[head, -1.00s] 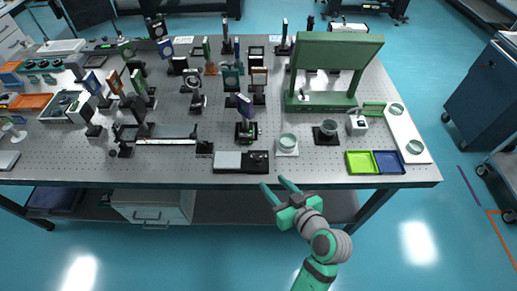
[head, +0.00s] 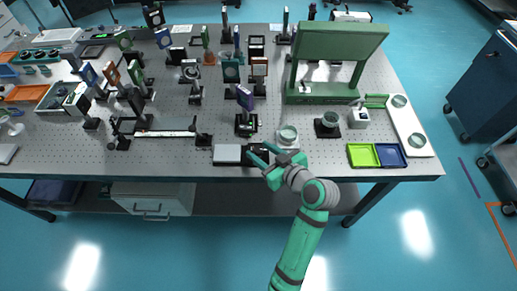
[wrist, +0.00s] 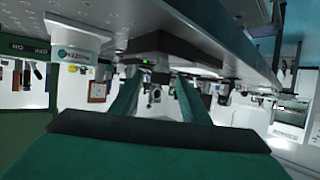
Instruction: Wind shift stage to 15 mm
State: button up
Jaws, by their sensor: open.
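A small dark stage (head: 246,128) carrying a purple plate stands near the table's front, with a bit of green at its base. In the wrist view, which looks upside down, a dark device with a small lit green display (wrist: 147,61) and a round knob (wrist: 155,96) shows beyond the fingers; it appears to be the same stage. My gripper (head: 260,153) is open over the table's front edge, right of and in front of that stage. The wrist view shows the gripper's fingers (wrist: 156,80) on either side of the knob, apparently not touching it. The scale reading is too small to tell.
A black box (head: 257,161) and a grey pad (head: 227,154) lie at the front edge, close to my gripper. A glass dish on a white base (head: 288,135) stands behind my wrist. A long rail (head: 165,133) lies to the left; green and blue trays (head: 363,155) to the right.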

jog(key=shift+x, duration=0.85)
grip_shut()
jog(key=c, duration=1.1)
grip_release()
jog(key=shift+o, duration=0.2)
jog(key=shift+s+m+h, duration=0.1)
jog(key=shift+m+h, duration=0.2)
jog(key=shift+h, duration=0.1)
jog(key=shift+a+m+t+h, duration=0.1)
jog(key=shift+m+t+h, duration=0.6)
jog(key=shift+m+h, duration=0.2)
jog(key=m+t+h, duration=0.1)
jog(key=m+h, duration=0.2)
jog(key=h, duration=0.1)
jog(key=shift+m, duration=0.4)
grip_shut()
grip_release()
jog(key=m+h, duration=0.3)
jog(key=h, duration=0.1)
jog(key=shift+m+g+h, duration=0.5)
jog(key=shift+m+h, duration=1)
